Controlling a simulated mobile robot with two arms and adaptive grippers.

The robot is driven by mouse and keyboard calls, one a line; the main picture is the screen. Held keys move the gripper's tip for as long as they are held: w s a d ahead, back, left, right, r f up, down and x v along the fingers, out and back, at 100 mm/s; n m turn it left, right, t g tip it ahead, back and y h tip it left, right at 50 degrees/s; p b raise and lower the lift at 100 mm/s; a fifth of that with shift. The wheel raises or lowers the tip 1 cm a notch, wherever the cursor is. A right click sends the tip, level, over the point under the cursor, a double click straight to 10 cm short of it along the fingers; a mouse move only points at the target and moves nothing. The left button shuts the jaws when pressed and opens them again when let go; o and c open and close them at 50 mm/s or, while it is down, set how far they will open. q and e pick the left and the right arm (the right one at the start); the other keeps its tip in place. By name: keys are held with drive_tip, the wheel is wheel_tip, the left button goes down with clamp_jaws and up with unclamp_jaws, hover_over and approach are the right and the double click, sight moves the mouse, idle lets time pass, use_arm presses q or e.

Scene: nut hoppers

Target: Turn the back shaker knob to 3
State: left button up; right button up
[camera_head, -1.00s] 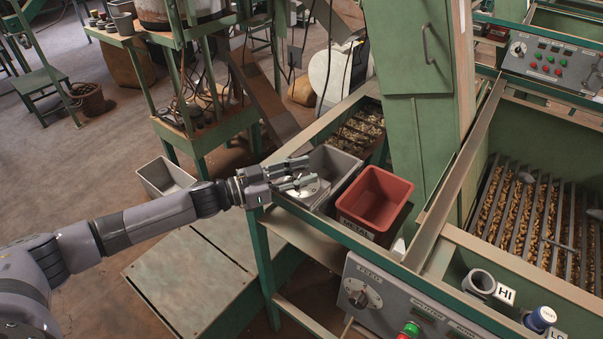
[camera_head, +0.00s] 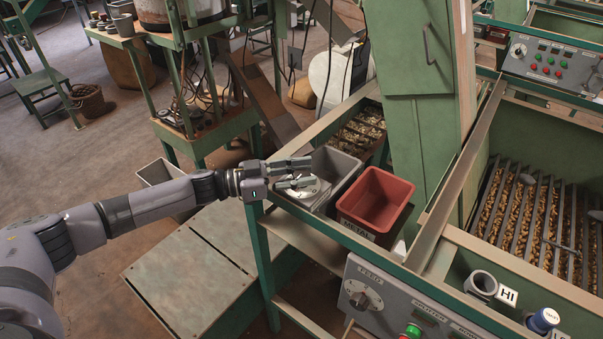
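A grey control panel (camera_head: 403,309) marked FEED is at bottom centre, with a round dark knob (camera_head: 360,297) on a pale dial. A second panel (camera_head: 560,65) at the upper right, farther back, has a small knob (camera_head: 519,49) on a white dial. The numbers on both dials are too small to read. My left gripper (camera_head: 309,171) is open, its two fingers apart and pointing right. My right gripper is not in view.
A grey bin (camera_head: 341,164) and a red bin (camera_head: 376,199) stand side by side on the green frame, right of my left gripper. A tall green column (camera_head: 416,120) rises behind them. A nut-filled shaker tray (camera_head: 525,220) is at right. Open floor is at left.

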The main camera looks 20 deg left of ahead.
use_arm(q)
drive_tip(key=o, duration=0.4)
drive_tip(key=v, duration=1.2)
